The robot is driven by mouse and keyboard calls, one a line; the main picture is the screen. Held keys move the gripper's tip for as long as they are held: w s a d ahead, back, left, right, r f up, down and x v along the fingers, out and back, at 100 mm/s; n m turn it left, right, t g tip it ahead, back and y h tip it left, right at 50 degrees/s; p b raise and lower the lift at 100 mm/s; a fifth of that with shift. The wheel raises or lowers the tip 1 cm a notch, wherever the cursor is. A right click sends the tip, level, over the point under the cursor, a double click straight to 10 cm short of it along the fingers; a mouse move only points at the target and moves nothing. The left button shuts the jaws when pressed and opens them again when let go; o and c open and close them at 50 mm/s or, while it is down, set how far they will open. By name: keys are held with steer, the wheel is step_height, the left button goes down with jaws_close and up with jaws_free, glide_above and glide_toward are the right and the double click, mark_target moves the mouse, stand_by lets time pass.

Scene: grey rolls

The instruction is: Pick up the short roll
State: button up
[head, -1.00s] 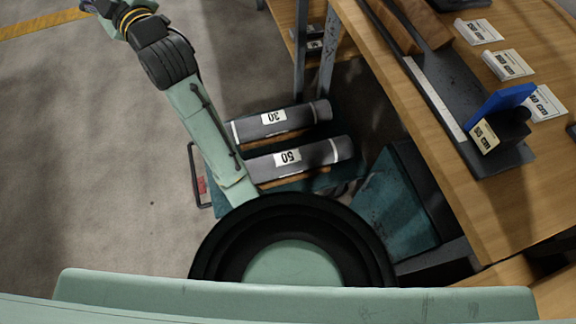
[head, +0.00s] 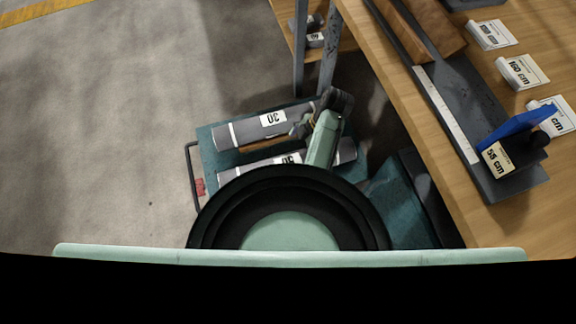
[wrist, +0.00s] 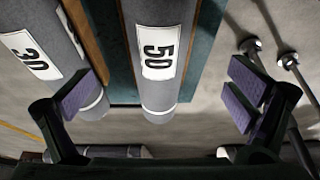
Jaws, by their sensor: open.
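Two grey rolls lie side by side on a teal-topped cart (head: 207,150). The roll labelled 30 (head: 240,130) is the farther one in the head view, and the roll labelled 50 (head: 235,168) is partly covered by my arm and body. In the wrist view the 50 roll (wrist: 158,75) lies between my spread fingers, and the 30 roll (wrist: 90,92) is at the left, partly behind the left finger. My gripper (wrist: 160,97) is open and empty above the rolls. In the head view it is small, near the rolls' right ends.
A wooden workbench (head: 500,220) stands at the right, with a metal leg (head: 328,65) near the cart. On it are printed cards, wood pieces and a blue object (head: 518,127).

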steer(key=b+x, duration=0.2)
steer(key=x, duration=0.2)
steer(key=shift+f, duration=0.1)
steer(key=shift+d+p+x, duration=0.2)
steer(key=shift+p+x, duration=0.35)
steer(key=shift+x, duration=2.05)
steer(key=shift+w+f, duration=0.1)
steer(key=shift+c, duration=0.3)
steer(key=c, duration=1.7)
